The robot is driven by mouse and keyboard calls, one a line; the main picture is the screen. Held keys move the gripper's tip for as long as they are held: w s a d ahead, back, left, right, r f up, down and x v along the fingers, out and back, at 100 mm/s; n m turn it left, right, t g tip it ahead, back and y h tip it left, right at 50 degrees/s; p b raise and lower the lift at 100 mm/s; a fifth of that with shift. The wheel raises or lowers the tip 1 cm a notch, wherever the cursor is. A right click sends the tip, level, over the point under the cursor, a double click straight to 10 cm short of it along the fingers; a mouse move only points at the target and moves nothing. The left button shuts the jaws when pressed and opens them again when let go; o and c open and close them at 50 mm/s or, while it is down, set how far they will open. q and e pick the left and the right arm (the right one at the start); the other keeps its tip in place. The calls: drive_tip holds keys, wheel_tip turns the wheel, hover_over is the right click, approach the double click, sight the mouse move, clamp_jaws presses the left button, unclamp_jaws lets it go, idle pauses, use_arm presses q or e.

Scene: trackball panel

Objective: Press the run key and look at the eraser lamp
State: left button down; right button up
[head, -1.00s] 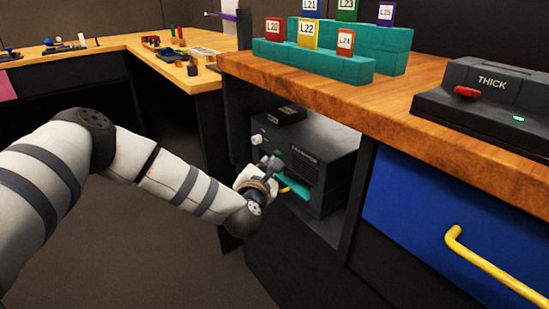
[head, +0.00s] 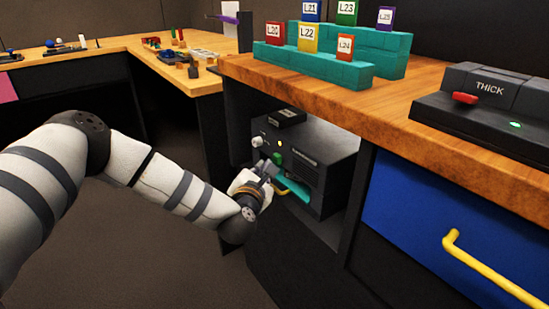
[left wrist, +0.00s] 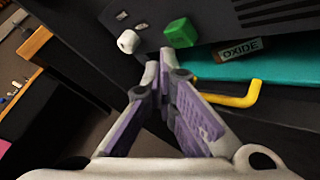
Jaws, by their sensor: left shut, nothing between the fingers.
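The black machine (head: 318,158) sits in the bay under the wooden desk; I take it for the eraser, but its front lettering is too small to read. On its front are a green key (head: 278,159), which also shows in the left wrist view (left wrist: 180,33), and a white knob (left wrist: 128,41). Two small pale windows (left wrist: 122,15) sit above the knob; I cannot tell whether either is a lit lamp. My left gripper (head: 267,166) is shut and empty, its tips (left wrist: 163,60) just below and apart from the green key. My right gripper is not in view.
A teal tray (head: 294,192) with a yellow handle (left wrist: 240,97) lies below the key, close to my fingers. An "OXIDE" label (left wrist: 238,48) is beside the key. The desk edge (head: 300,105) overhangs the machine. A blue drawer (head: 430,215) is at right.

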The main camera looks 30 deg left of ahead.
use_arm(q)
drive_tip(key=s, duration=0.1)
drive_tip(key=s+a+p, duration=0.1)
drive_tip(key=s, duration=0.1)
drive_tip(key=s+a+p, duration=0.1)
drive_tip(key=shift+s, duration=0.35)
idle(0.8)
